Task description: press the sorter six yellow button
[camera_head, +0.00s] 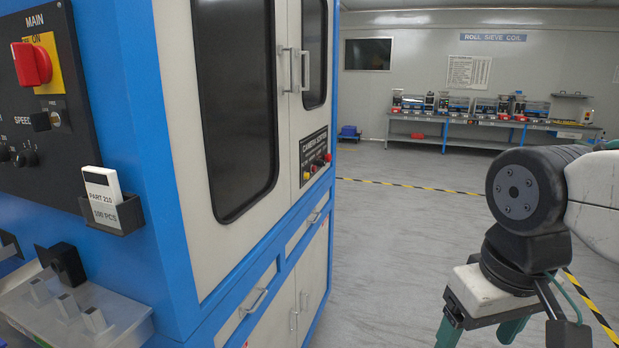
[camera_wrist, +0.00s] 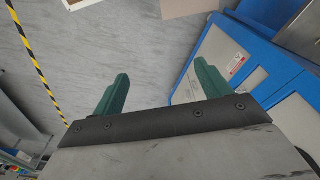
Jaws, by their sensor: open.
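A tall white and blue sorter cabinet (camera_head: 232,240) fills the left and middle of the head view. On its white front, right of the large dark window, is a small black control panel (camera_head: 314,148) with lettering. No sorter number is readable. My gripper (camera_head: 480,330) is at the lower right, apart from the cabinet. In the wrist view its green fingers (camera_wrist: 161,85) are spread with nothing between them.
A main panel (camera_head: 42,95) with a red switch on yellow is at far left, above a clear tray (camera_head: 75,310). A bench (camera_head: 490,122) with several machines stands at the back wall. Grey floor is free between, with yellow-black tape (camera_head: 425,188). Blue-edged panels (camera_wrist: 240,65) are right of my fingers.

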